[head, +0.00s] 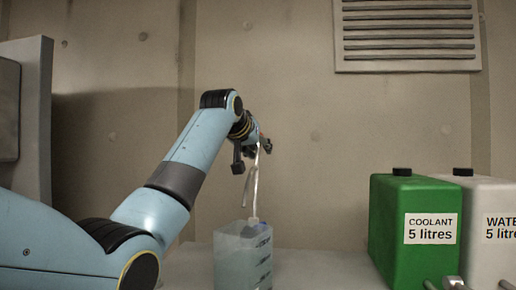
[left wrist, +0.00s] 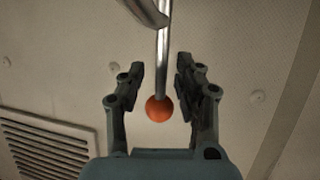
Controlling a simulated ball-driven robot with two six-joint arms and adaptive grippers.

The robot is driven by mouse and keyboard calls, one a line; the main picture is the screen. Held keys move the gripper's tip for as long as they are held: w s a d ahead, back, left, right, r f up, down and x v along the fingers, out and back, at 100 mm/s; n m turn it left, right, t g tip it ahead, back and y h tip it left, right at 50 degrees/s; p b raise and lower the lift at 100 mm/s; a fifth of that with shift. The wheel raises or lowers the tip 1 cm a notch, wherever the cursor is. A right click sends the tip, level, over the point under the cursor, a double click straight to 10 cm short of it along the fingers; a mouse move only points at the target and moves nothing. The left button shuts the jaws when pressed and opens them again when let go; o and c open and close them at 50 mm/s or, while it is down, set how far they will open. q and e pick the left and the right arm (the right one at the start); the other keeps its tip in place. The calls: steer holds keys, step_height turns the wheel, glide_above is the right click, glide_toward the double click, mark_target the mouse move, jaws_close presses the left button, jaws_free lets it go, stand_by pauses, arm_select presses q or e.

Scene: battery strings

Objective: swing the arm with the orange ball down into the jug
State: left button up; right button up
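The translucent jug (head: 230,262) with dark level marks stands on the pale surface at the bottom middle of the head view. A pale, thin metal piece (head: 251,185) runs from my left gripper's area down to the jug's rim. My left gripper (head: 254,154) is above the jug. In the left wrist view, the orange ball (left wrist: 159,108) sits at the end of a straight metal rod (left wrist: 162,55). My left gripper (left wrist: 158,78) is open, its fingers on either side of the rod and ball with visible gaps. The ball is not clearly visible in the head view. My right gripper is not in view.
A green coolant canister (head: 391,235) and a white water canister (head: 480,235) stand right of the jug, with metal fittings (head: 452,284) low in front. A grey cabinet (head: 35,120) is at the left. A louvred vent (head: 407,35) is on the wall.

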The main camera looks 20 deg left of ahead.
arm_select(q)
steer(key=shift+c, duration=1.8)
steer(key=shift+s+a, duration=0.15)
jaws_close()
steer(key=shift+r, duration=0.1)
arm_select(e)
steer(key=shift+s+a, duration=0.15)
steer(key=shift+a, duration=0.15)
